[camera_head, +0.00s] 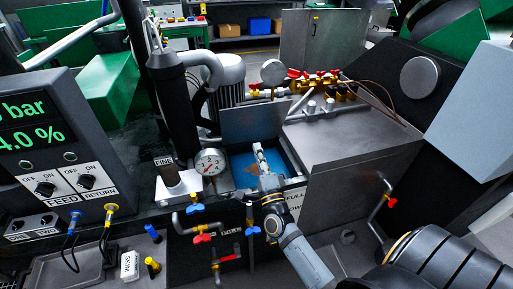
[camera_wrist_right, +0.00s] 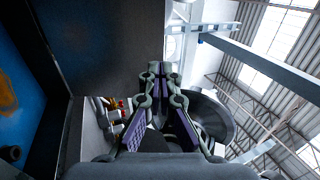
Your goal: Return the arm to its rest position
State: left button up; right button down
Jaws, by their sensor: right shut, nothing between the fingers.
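My right arm comes in from the lower right in the head view. Its gripper (camera_head: 259,153) is over the opening of the blue-lined tank (camera_head: 240,167), in front of a grey upright plate. In the wrist view the right gripper's fingers (camera_wrist_right: 159,70) meet at their tips, with nothing between them. The blue tank wall (camera_wrist_right: 25,100) shows at the left edge of that view, and the wrist camera looks partly up to the roof. My left gripper is in neither view.
A pressure gauge (camera_head: 210,162) and dark vertical cylinder (camera_head: 172,105) stand left of the gripper. A metal cabinet (camera_head: 350,150) stands to its right. Valves with blue handles (camera_head: 252,231) and red handles (camera_head: 203,238) line the front. A control panel (camera_head: 50,150) is at far left.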

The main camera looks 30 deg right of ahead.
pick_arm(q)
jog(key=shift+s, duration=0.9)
